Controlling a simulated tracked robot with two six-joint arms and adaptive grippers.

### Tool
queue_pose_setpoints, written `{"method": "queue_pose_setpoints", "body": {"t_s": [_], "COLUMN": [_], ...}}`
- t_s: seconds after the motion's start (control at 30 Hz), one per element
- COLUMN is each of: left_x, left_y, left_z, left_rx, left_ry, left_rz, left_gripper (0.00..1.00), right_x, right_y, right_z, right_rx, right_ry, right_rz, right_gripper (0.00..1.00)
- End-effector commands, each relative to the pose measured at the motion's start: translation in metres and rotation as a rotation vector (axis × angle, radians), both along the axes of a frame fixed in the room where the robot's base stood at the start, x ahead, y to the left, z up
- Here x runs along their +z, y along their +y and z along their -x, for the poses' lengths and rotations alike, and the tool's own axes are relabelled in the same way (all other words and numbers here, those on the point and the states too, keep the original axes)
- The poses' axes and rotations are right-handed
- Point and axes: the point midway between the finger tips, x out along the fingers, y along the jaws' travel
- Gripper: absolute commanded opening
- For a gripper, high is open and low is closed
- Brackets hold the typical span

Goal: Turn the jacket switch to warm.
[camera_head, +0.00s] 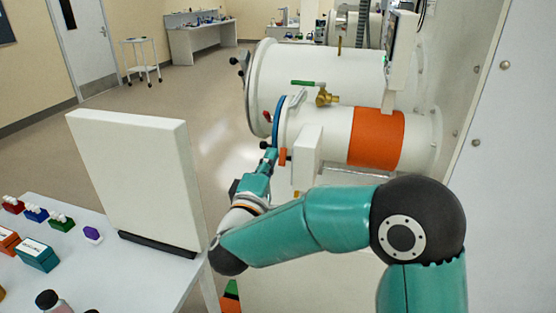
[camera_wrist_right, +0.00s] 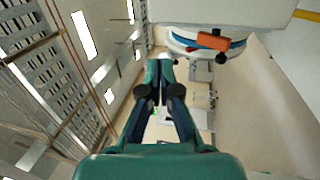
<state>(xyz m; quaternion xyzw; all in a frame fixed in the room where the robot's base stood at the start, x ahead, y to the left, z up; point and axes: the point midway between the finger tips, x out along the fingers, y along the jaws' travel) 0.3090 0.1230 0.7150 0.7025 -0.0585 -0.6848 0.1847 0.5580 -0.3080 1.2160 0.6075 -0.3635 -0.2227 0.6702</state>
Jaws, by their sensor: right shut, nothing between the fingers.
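A white box (camera_head: 307,152) stands at the near side of the smaller white cylinder, with a small orange part (camera_head: 283,157) on its left side. An orange block (camera_wrist_right: 213,39) with black knobs shows in the right wrist view, right of the fingers. I cannot tell for sure which part is the jacket switch, or read any setting on it. My right gripper (camera_head: 268,150) is shut and empty, just left of the orange part in the head view. Its fingers (camera_wrist_right: 160,68) also show in the right wrist view, apart from the orange block. My left gripper is out of view.
A white panel (camera_head: 140,175) stands on the table at left, with several small coloured boxes. Open floor lies behind.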

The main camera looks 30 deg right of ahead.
Motion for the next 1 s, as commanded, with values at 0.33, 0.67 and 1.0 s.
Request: {"method": "queue_pose_setpoints", "body": {"t_s": [0.33, 0.67, 1.0], "left_x": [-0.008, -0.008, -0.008], "left_y": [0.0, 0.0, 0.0], "left_z": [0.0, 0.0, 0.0], "left_rx": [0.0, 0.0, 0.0], "left_ry": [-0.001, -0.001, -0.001], "left_rz": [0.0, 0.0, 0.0], "left_gripper": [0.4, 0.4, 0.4], "right_x": [0.024, -0.069, -0.351], "right_y": [0.034, 0.061, 0.128], "right_z": [0.029, -0.019, 0.017], "right_rx": [0.004, 0.296, 0.452], "right_ry": [-0.001, -0.016, 0.252], "right_rz": [-0.002, -0.241, -1.279], "right_gripper": [0.0, 0.0, 0.0]}}
